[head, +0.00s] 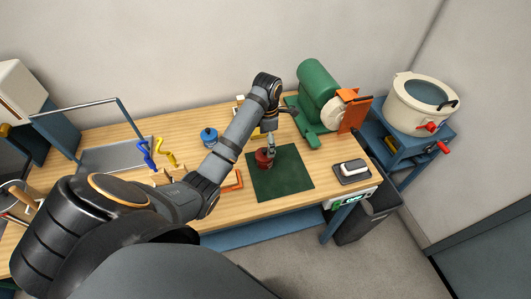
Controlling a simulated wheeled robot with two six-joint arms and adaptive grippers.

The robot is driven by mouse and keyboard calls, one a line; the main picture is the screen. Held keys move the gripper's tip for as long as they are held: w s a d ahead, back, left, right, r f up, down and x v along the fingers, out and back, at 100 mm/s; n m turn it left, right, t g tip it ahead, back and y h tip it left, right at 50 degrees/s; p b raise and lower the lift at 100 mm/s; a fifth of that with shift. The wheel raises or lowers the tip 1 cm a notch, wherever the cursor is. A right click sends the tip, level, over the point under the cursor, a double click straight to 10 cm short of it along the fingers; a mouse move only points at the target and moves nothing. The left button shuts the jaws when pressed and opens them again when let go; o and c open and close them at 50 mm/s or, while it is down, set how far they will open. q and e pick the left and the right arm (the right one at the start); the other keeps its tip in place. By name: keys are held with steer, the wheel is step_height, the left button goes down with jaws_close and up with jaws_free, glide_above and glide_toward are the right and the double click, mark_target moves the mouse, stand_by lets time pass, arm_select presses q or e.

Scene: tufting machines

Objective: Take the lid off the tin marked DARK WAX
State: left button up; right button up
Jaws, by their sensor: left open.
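A dark red round tin (262,160) sits on the dark green mat (286,182) near its back left part. A blue round tin (209,138) stands on the wooden bench left of the mat, behind my left arm. No lettering is legible on either, so I cannot tell which is marked DARK WAX. My left gripper (271,152) points down, open, at the red tin's right side. It is too small to tell whether its fingers touch the tin or its lid. My right gripper is not in view.
A green machine (317,88) with an orange guard (354,112) stands at the back right of the bench. A dark tray (351,180) holds a white block. The mat's front is clear.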

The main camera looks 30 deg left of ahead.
mark_target(266, 150)
arm_select(q)
steer(key=shift+s+f+b, duration=0.15)
steer(key=shift+f+b, duration=0.35)
steer(key=shift+f, duration=0.25)
steer(key=shift+s+a+f+p, duration=0.1)
steer(key=shift+s+f+p, duration=0.1)
steer(key=shift+p, duration=0.55)
step_height(266, 150, down, 3)
steer(key=shift+w+r, duration=0.1)
steer(key=shift+r, duration=0.05)
steer(key=c, duration=1)
steer(key=shift+c, duration=0.3)
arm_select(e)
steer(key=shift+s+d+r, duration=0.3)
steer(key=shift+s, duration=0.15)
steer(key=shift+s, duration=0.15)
